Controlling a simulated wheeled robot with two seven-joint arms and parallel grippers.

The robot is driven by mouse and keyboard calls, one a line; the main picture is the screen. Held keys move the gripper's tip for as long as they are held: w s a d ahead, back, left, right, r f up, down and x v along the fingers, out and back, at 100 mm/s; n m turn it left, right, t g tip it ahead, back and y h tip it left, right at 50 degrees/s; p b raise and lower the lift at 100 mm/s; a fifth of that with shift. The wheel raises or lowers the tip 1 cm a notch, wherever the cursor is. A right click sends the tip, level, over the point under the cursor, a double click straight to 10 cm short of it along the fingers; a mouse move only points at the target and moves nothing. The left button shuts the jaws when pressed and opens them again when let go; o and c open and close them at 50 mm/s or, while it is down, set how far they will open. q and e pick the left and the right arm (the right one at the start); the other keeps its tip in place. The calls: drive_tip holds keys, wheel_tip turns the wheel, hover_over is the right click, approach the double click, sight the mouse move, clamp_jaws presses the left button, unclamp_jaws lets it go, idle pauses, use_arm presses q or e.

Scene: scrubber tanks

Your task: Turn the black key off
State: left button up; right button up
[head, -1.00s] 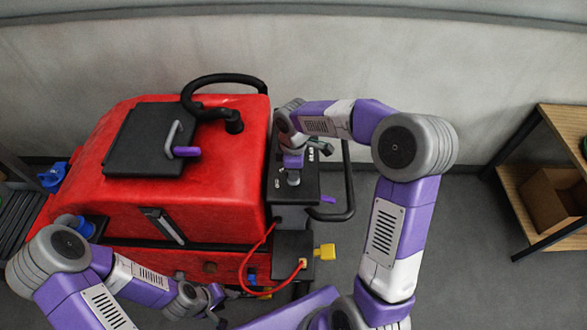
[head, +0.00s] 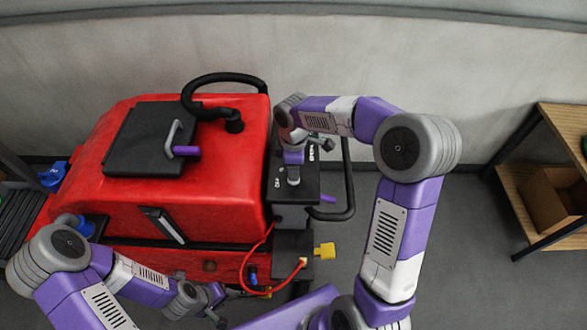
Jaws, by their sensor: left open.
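The black control panel (head: 308,186) is on the right end of the red scrubber (head: 215,190). My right gripper (head: 293,180) points down at this panel, close over or touching its top, beside white markings. I cannot tell whether its fingers are apart. The black key cannot be made out; my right gripper and wrist cover part of the panel. My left gripper (head: 218,305) is open and low at the front of the scrubber, apart from the panel.
A black bar handle (head: 350,185) loops around the panel's right side. A red cable (head: 238,268) runs to a box with a yellow plug (head: 326,250) below the panel. A wooden shelf (head: 545,185) with a cardboard box stands at right. Grey floor is clear between.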

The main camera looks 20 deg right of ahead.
use_arm(q)
drive_tip(key=shift+r, duration=0.1)
use_arm(e)
wheel_tip(320, 180, up, 6)
drive_tip(key=shift+r, duration=0.15)
idle(0.5)
